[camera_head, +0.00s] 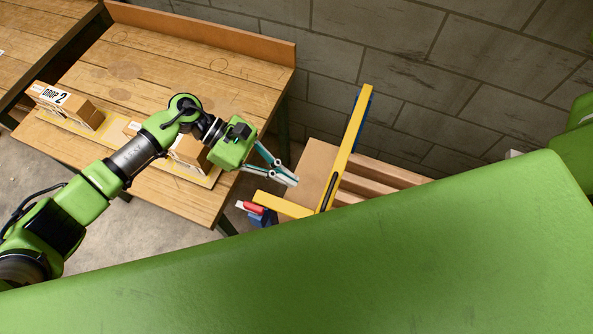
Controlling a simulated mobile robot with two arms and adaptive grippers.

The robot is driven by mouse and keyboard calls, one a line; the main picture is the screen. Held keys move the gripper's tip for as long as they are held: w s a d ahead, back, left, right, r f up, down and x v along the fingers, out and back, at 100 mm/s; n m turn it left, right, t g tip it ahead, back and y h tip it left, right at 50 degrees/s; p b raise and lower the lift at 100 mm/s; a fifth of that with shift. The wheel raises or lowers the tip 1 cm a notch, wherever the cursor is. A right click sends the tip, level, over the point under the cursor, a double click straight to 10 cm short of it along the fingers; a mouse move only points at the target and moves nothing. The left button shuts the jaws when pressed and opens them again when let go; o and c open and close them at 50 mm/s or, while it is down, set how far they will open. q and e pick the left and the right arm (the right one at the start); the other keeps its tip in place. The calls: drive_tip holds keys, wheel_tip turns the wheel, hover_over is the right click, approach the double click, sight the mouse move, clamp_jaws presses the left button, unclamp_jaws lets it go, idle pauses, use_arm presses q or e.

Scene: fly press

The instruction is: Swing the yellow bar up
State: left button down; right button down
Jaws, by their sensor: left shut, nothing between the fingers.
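A long yellow bar (345,150) slants up and to the right, with a blue strip along its right side near the top and a dark slot low on it. A shorter yellow piece (283,205) reaches left from its lower end. My left gripper (291,181) is shut and empty, just left of the long bar and above the short piece in the picture. I cannot tell whether it touches either. The lower part of the bar is hidden behind a large green surface that fills the foreground. My right gripper is not in view.
A brown panel (314,166) and wooden beams (385,173) lie behind the bar. A red and white part (251,208) sits by a blue one (263,219). A wooden table (150,62) with boxes (72,108) stands left, before a grey block wall (400,45).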

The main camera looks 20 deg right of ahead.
use_arm(q)
drive_tip(key=x, duration=0.8)
drive_tip(key=shift+d, duration=0.15)
drive_tip(key=shift+w+d+r, duration=0.1)
drive_tip(key=shift+r, duration=1.1)
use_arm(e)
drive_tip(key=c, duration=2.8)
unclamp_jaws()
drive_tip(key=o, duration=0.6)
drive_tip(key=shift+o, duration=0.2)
